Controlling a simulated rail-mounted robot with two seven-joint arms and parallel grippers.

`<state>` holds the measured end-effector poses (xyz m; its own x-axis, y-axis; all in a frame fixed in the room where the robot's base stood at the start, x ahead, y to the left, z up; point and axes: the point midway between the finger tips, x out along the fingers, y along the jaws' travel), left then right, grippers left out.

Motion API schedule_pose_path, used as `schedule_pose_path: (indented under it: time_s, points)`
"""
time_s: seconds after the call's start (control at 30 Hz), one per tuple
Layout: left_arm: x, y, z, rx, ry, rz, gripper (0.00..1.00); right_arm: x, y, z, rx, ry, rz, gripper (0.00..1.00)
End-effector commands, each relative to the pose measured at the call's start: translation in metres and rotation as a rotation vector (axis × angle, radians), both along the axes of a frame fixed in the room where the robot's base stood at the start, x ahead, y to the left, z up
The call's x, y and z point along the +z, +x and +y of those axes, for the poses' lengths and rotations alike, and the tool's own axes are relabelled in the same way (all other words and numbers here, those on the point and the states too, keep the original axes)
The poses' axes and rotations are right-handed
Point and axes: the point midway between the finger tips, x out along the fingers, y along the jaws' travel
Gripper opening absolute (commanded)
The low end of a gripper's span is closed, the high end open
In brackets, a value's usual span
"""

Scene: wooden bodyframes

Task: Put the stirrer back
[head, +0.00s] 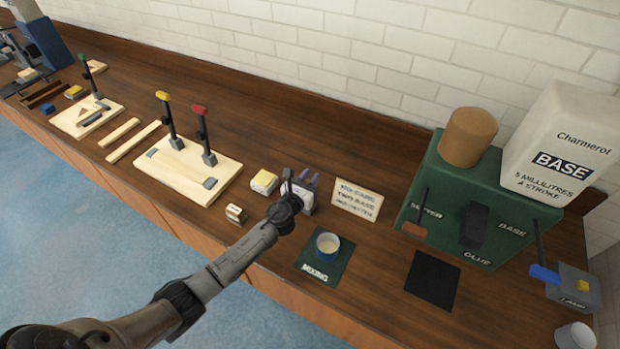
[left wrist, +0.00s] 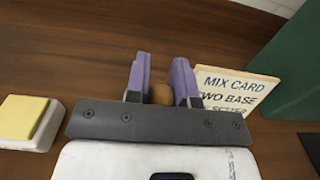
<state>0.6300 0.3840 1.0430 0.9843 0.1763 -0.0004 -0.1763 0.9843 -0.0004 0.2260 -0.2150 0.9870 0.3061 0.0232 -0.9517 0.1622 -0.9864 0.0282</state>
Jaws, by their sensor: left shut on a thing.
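My left gripper (head: 309,178) is over the table, behind the mixing cup and left of the mix card. In the left wrist view its purple fingers (left wrist: 161,80) are shut on a small round brown thing (left wrist: 160,94), which looks like the end of the stirrer. The rest of the stirrer is hidden, so I cannot tell its tilt or whether it touches anything. The mixing cup (head: 327,244) stands on the green mixing mat (head: 313,268), with pale stuff in it. My right gripper is not in view.
The mix card (head: 357,200) stands right of the gripper; it also shows in the left wrist view (left wrist: 234,90). A yellow-topped block (head: 264,182) is just left. The green dispenser (head: 465,200) and a black mat (head: 433,280) are at right. Wooden frames with clamps (head: 187,168) are at left.

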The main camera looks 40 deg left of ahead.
Motion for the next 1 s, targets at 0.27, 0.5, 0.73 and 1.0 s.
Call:
schedule_pose_path:
  time_s: [0.27, 0.5, 0.73, 1.0]
  points:
    - [-0.002, 0.000, 0.000, 0.000, 0.000, 0.000, 0.42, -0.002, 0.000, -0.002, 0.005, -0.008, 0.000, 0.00]
    - [-0.002, 0.000, 0.000, 0.000, 0.001, 0.000, 0.48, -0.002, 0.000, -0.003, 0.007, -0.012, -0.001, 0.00]
    - [0.001, -0.008, -0.001, 0.000, 0.002, 0.001, 0.48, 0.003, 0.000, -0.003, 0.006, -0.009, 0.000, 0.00]
    - [0.001, -0.057, -0.010, -0.002, 0.003, 0.002, 0.48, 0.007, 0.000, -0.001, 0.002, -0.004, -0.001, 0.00]
